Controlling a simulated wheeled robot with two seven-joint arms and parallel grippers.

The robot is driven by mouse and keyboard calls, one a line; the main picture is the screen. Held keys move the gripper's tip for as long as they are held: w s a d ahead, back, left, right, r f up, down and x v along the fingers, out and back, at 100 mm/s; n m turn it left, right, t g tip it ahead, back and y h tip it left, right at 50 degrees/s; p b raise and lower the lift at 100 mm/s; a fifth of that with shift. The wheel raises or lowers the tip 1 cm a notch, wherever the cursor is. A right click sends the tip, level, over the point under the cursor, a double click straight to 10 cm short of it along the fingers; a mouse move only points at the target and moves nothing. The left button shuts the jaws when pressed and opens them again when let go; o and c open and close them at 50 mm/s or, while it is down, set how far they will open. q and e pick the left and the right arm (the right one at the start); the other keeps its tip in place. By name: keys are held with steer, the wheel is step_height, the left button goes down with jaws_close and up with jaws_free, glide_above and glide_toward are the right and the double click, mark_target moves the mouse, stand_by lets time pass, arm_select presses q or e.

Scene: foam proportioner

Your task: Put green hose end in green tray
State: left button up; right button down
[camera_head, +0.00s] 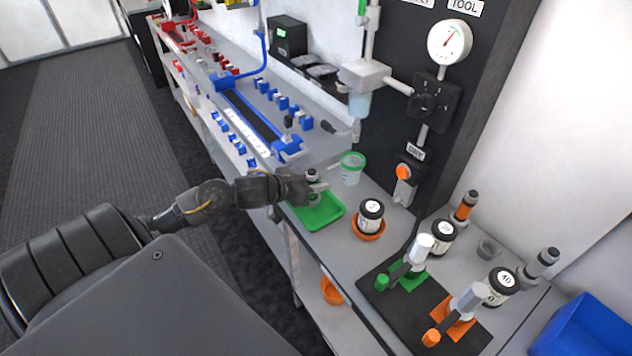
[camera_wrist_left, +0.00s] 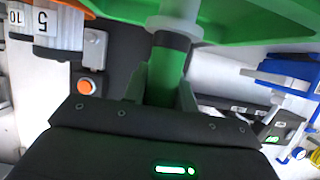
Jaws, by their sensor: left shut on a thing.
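My left gripper (camera_head: 316,187) is over the green tray (camera_head: 318,216), which lies on the grey bench. It is shut on the green hose end (camera_wrist_left: 165,70). In the left wrist view that piece is a green cylinder with a dark band and a pale grey end pointing toward the tray (camera_wrist_left: 240,25). In the head view a grey and dark top of the held piece shows above the fingers. The fingers hide much of it, and I cannot tell whether it touches the tray. My right gripper is not in view.
A clear cup with a green rim (camera_head: 352,168) stands just behind the tray. A number 5 container in an orange dish (camera_head: 366,228) is to its right. A black mat (camera_head: 455,338) with green and orange fittings lies nearer. A gauge panel (camera_head: 432,95) rises behind.

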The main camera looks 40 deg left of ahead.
arm_select(q)
steer(key=shift+f, duration=0.1)
steer(key=o, duration=1.1)
steer(key=shift+c, duration=0.2)
steer(key=v, duration=1.2)
